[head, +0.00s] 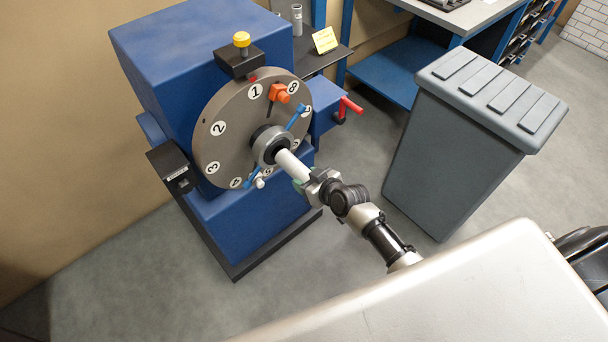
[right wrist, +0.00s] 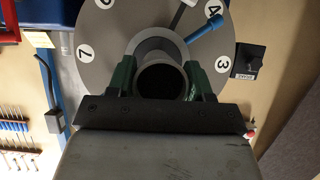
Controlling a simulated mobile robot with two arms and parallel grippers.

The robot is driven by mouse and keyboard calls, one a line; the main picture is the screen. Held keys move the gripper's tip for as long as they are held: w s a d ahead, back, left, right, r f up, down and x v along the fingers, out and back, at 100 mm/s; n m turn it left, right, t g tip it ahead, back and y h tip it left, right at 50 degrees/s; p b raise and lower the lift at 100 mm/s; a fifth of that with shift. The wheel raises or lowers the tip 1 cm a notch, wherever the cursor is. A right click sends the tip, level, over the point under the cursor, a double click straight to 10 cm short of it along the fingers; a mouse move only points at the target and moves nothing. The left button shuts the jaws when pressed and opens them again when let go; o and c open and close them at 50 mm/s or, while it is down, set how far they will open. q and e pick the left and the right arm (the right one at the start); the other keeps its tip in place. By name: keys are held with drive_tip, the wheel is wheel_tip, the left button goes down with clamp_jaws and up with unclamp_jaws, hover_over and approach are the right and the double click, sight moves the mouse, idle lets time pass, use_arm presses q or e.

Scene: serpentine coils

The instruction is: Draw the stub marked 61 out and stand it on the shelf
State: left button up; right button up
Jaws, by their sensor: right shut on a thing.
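A pale round stub (head: 289,163) sticks out of the dark central hub (head: 266,147) of the grey numbered disc (head: 225,150). No 61 is readable on it. My right gripper (head: 306,180) is shut on its outer part. In the right wrist view, the green fingers (right wrist: 163,82) stand on both sides of the stub's dark round end (right wrist: 162,79). Its inner end is hidden in the hub. A dark shelf (head: 338,54) stands behind the blue machine, with a grey cylinder (head: 297,18) and a yellow sign (head: 325,40). My left gripper is out of view.
The disc carries an orange block (head: 279,92) and blue levers (head: 297,117). A yellow knob (head: 241,39) tops the blue machine (head: 190,50), and a red handle (head: 350,107) juts from its right side. A grey bin (head: 450,145) stands right, with open floor between.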

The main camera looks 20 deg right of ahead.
drive_tip(key=shift+s+d+r+p, duration=0.1)
drive_tip(key=shift+s+d+p, duration=0.1)
drive_tip(key=shift+s, duration=0.3)
drive_tip(key=shift+s+d+p, duration=0.1)
drive_tip(key=shift+s+d, duration=0.05)
drive_tip(key=shift+s, duration=0.35)
